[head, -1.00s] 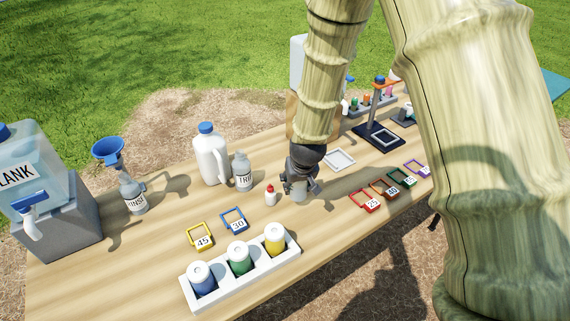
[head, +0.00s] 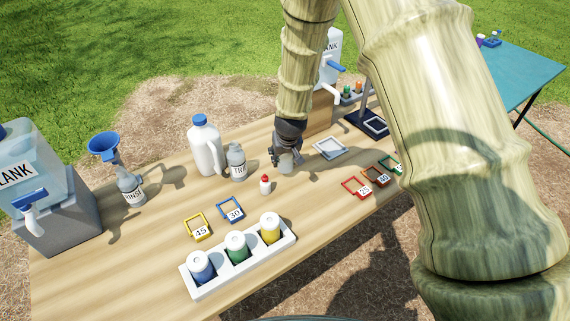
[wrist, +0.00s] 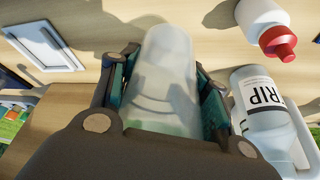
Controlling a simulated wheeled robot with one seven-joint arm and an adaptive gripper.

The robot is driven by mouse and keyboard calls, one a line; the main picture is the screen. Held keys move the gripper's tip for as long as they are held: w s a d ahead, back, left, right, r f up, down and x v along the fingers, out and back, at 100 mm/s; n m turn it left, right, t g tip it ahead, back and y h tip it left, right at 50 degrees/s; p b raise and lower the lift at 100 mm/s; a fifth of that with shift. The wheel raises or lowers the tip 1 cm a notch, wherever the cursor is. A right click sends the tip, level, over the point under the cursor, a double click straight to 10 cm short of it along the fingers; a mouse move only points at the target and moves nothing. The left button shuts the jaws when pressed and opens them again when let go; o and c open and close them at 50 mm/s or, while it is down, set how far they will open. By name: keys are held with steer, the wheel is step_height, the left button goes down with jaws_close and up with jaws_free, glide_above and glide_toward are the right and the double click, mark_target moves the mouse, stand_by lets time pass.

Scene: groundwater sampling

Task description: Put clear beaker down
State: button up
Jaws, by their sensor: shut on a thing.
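The clear beaker (wrist: 165,75) is a translucent, empty-looking cylinder between the two finger pads in the wrist view. In the head view the beaker (head: 286,161) shows just below my gripper (head: 285,155), low over the wooden table. My gripper, also in the wrist view (wrist: 168,95), is shut on the beaker's sides. I cannot tell whether the beaker's base touches the table. A grey-rimmed white square pad (head: 330,148) lies to the right of the beaker; it also shows at the upper left of the wrist view (wrist: 42,42).
A small red-capped bottle (head: 265,186) and the TRIP bottle (head: 236,163) stand close left of the beaker. A white jug (head: 205,148) is behind them. Red frame 25 (head: 356,189) lies to the right. A white rack (head: 245,258) with three capped bottles is in front.

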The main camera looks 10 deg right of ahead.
mark_target(284, 164)
steer(key=shift+f+p, duration=0.3)
steer(key=shift+f, duration=1.7)
steer(key=o, duration=1.1)
